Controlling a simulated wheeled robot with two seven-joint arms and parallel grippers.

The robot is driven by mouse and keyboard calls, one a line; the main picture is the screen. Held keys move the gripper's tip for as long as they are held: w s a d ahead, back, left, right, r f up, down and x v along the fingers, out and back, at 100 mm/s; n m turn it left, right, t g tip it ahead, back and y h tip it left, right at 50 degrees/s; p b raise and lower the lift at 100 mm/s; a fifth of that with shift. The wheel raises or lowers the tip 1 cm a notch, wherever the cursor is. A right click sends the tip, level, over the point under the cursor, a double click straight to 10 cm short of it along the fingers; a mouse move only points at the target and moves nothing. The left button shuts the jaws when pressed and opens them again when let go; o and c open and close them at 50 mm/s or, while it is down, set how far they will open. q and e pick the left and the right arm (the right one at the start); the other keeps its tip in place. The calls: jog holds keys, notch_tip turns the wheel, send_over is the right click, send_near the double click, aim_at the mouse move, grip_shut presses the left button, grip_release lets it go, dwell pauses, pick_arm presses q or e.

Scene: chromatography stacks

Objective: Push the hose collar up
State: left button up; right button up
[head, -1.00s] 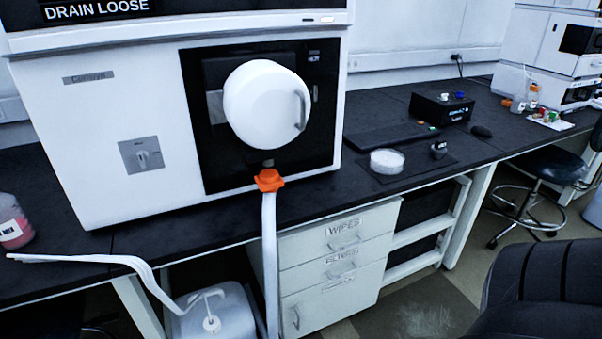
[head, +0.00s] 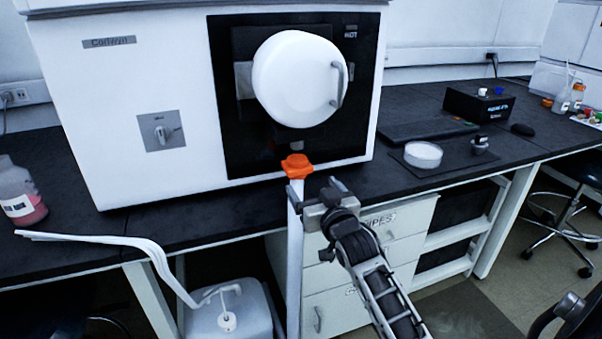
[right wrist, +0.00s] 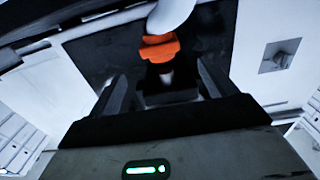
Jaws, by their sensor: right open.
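The hose collar (head: 297,166) is an orange ring at the top of a white hose (head: 295,250), just below the drain outlet (head: 296,146) on the instrument's black panel. My right gripper (head: 313,188) is open, just below the collar, with its fingers near the hose. Whether the fingers touch the hose cannot be told. In the right wrist view the orange collar (right wrist: 159,48) shows ahead, between and beyond the two spread fingers (right wrist: 165,85). The hose directly between the fingers is mostly hidden there. My left gripper is not in view.
A white round cover (head: 298,79) with a handle bulges from the panel above the collar. The dark bench edge (head: 240,227) runs beneath the instrument. A white jug (head: 228,315) stands below at left, and a bottle with red liquid (head: 20,195) stands on the bench at far left.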

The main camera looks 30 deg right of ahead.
aim_at(301, 171)
jog(key=b+x, duration=0.1)
jog(key=x, duration=0.8)
jog(key=shift+a, duration=0.1)
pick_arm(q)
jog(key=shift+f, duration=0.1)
